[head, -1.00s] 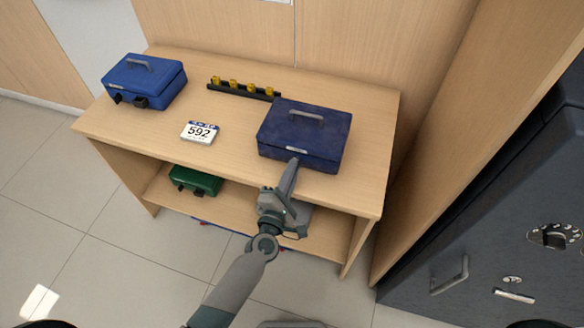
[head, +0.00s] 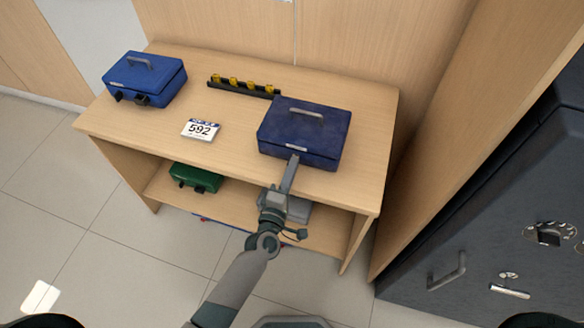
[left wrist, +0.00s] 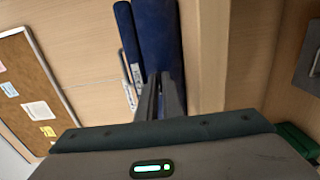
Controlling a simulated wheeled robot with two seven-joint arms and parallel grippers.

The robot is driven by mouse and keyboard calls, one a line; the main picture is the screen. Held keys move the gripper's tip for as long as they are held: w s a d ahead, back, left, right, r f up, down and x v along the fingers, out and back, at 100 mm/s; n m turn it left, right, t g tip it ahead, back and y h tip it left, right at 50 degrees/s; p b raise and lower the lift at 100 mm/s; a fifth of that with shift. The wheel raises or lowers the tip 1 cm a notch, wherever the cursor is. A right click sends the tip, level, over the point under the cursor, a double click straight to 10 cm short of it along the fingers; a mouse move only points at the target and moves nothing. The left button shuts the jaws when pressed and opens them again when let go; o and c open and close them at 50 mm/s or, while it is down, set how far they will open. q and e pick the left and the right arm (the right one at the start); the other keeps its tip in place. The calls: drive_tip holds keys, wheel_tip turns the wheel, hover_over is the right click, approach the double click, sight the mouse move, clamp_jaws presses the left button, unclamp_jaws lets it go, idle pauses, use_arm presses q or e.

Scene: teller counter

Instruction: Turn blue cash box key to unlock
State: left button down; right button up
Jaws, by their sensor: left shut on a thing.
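A dark blue cash box (head: 304,133) with a grey top handle and a small pale label stands shut at the right of the counter. A brighter blue cash box (head: 145,79) with dark fittings on its front stands at the far left. My left gripper (head: 294,160) is at the front face of the dark blue box, just below its label. In the left wrist view its narrow fingers (left wrist: 161,95) are close together against the blue box (left wrist: 160,40). The key is hidden between or behind the fingers. My right gripper does not show.
A "592" card (head: 200,130) and a black strip with several yellow pieces (head: 243,88) lie on the counter (head: 230,160). A green box (head: 195,179) is on the lower shelf. A dark safe (head: 480,240) stands at the right.

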use_arm(q)
drive_tip(key=shift+f, duration=0.1)
drive_tip(key=c, duration=1.9)
unclamp_jaws()
drive_tip(key=shift+s, duration=0.1)
drive_tip(key=shift+b+v, duration=1.9)
drive_tip(key=shift+v, duration=6.75)
